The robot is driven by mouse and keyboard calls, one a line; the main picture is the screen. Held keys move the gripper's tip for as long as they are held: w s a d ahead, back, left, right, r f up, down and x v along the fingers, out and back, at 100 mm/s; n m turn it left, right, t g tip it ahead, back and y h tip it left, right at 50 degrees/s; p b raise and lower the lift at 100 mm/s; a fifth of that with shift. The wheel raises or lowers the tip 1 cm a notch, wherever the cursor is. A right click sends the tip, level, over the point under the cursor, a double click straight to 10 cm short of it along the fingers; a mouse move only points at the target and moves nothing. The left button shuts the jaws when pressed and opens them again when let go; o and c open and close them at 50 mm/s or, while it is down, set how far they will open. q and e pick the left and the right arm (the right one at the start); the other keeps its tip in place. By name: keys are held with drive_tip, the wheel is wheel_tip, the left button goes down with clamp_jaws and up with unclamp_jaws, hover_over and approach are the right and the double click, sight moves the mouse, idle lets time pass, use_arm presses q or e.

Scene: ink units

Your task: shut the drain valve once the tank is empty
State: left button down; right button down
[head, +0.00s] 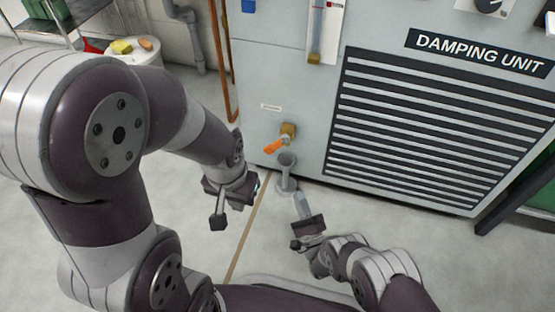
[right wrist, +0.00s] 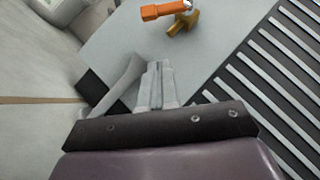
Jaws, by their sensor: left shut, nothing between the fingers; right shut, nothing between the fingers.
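The drain valve has a brass body (head: 288,130) low on the unit's front, with an orange lever (head: 274,147) pointing down and left. In the right wrist view the lever (right wrist: 163,11) and brass body (right wrist: 183,22) show beyond the fingers. A grey drain funnel (head: 287,166) stands below the valve. The sight tube (head: 316,30) above is cut off by the picture's top; I cannot read its level surely. My right gripper (head: 301,196) is shut and empty, below the valve near the funnel; its fingers also show in the right wrist view (right wrist: 157,75). My left gripper (head: 260,185) is shut and empty, left of the funnel.
The grey cabinet carries a dark louvred grille (head: 420,125) right of the valve and a "DAMPING UNIT" sign (head: 480,50). An orange-brown pipe (head: 221,60) runs down at its left. A white drum (head: 133,50) with yellow items stands back left. The floor before the cabinet is clear.

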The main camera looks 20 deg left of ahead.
sight(275, 146)
drive_tip(key=shift+w, duration=0.1)
drive_tip(key=s+a+r+b+x, duration=0.1)
drive_tip(key=b+x, duration=0.4)
drive_tip(key=x, duration=0.7)
drive_tip(key=shift+s+a+r, duration=0.25)
drive_tip(key=shift+a+r, duration=0.05)
drive_tip(key=shift+a, duration=0.25)
